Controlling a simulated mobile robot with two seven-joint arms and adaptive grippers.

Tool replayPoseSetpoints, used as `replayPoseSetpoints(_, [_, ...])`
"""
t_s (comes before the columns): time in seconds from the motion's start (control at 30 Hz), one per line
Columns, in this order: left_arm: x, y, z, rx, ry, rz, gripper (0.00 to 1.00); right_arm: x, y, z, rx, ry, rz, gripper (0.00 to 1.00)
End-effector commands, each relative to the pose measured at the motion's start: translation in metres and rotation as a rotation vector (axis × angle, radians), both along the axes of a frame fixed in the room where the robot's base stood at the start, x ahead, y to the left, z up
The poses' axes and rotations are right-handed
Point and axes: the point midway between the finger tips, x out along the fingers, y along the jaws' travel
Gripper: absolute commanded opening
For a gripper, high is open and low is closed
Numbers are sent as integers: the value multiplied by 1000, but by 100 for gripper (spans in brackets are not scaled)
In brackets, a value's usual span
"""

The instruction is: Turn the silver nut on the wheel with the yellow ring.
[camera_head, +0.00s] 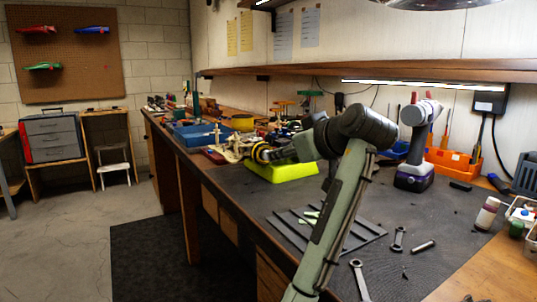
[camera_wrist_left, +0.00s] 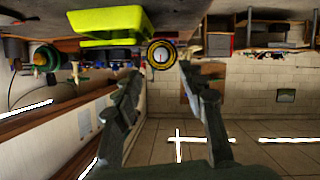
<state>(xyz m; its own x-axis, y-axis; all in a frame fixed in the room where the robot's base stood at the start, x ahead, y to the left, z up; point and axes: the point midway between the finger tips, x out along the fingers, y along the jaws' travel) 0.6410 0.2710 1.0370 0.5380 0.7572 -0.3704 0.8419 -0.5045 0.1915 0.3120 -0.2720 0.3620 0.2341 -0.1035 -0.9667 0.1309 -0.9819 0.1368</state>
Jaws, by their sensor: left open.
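The wheel with the yellow ring (camera_head: 260,153) sits at the left end of a yellow-green stand (camera_head: 283,171) on the bench. In the left wrist view, which looks upside down, the wheel's yellow ring (camera_wrist_left: 151,50) faces me, with a small pale silver centre (camera_wrist_left: 162,57) that looks like the nut. My left gripper (camera_wrist_left: 163,77) is open and empty, its two fingers on either side of the line to the wheel and apart from it. In the head view, the left gripper (camera_head: 277,153) points left at the wheel, close to it. My right gripper is not in view.
A cordless drill (camera_head: 413,150) stands behind my arm, near an orange tool holder (camera_head: 452,162). A ribbed dark tray (camera_head: 365,233), wrenches (camera_head: 398,239) and a bottle (camera_head: 487,213) lie or stand on the dark mat. Blue bins (camera_head: 195,135) and loose parts crowd the far bench.

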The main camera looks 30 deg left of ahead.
Motion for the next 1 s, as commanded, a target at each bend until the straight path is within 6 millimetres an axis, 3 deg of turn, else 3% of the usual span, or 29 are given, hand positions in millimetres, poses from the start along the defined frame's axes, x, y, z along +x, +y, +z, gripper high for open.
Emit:
replayPoseSetpoints(0.17, [2,5,-1,-26,-34,6,41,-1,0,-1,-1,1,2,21])
replayPoseSetpoints(0.6, [37,52,-24,-23,-30,6,41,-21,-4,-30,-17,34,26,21])
replayPoseSetpoints(1.0, [42,58,-28,-25,-32,5,40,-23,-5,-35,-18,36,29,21])
